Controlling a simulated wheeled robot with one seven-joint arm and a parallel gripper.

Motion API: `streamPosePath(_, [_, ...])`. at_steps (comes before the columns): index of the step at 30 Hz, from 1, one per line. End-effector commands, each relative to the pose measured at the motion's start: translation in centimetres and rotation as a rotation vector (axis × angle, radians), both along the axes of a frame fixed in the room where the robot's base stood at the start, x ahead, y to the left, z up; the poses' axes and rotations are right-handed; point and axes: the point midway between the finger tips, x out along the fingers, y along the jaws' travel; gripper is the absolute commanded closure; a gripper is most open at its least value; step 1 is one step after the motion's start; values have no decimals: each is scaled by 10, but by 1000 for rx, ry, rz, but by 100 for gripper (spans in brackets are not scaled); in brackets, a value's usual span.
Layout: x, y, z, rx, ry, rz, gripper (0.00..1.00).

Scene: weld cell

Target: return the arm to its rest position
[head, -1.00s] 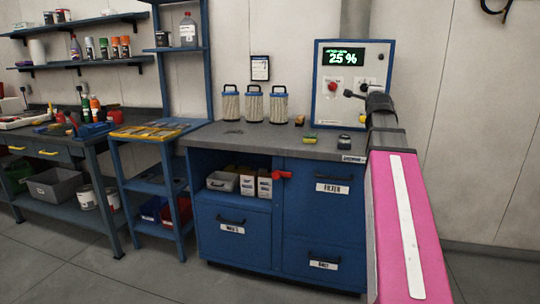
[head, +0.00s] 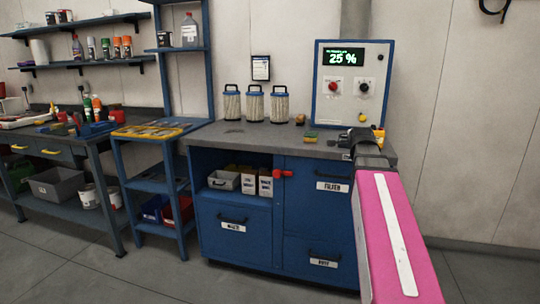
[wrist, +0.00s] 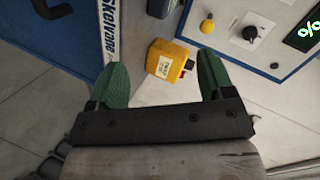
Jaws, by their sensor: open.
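My gripper (head: 362,136) is at the end of my pink arm (head: 395,235), over the right end of the blue cabinet's grey worktop, below the control panel (head: 352,85). In the wrist view its two green fingers (wrist: 164,62) are spread wide, with nothing gripped. A yellow box (wrist: 167,60) with a label and a small red part shows between the fingers; it appears beyond them, and I cannot tell how far. A bit of yellow (head: 379,133) also shows beside the gripper in the head view.
The panel reads 25 % and has a red button (head: 333,87) and a black knob (head: 363,88). Three filter cartridges (head: 254,104) stand on the worktop (head: 225,135). A red handle (head: 283,173) sticks out from the cabinet front. Open floor lies right of the cabinet.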

Motion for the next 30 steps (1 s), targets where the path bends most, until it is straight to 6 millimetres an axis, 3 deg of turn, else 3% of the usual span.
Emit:
streamPosePath(1, [-5,10,-29,-35,68,32,25])
streamPosePath(3, [-12,21,-64,-90,160,82,25])
streamPosePath(8, [-33,48,-140,-208,363,216,25])
streamPosePath(15, [-81,85,-243,-366,643,467,25])
streamPosePath(24, [-164,129,-350,-518,942,860,25])
streamPosePath(30, [-216,148,-397,-574,1075,1104,25])
